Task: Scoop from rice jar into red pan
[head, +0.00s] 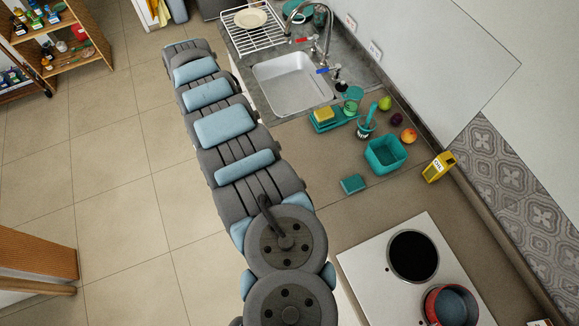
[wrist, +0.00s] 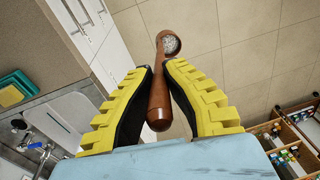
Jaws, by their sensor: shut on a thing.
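My gripper (wrist: 160,68) shows in the wrist view, its two yellow and black fingers shut on the handle of a brown scoop (wrist: 159,103). The scoop's round bowl lies beyond the fingertips and holds pale, whitish grains (wrist: 171,45). The scoop is over the floor beside the white cabinet fronts. The red pan (head: 450,306) sits on the white cooktop at the lower right of the head view, with a dark interior. My gripper is out of sight in the head view. I cannot make out a rice jar in either view.
The counter holds a teal bin (head: 386,155), a yellow box (head: 438,167), a teal block (head: 353,184) and fruit. A sink (head: 292,83) and a dish rack (head: 253,27) lie farther back. A wooden shelf (head: 55,45) stands far left. Open tiled floor (head: 110,160) lies left.

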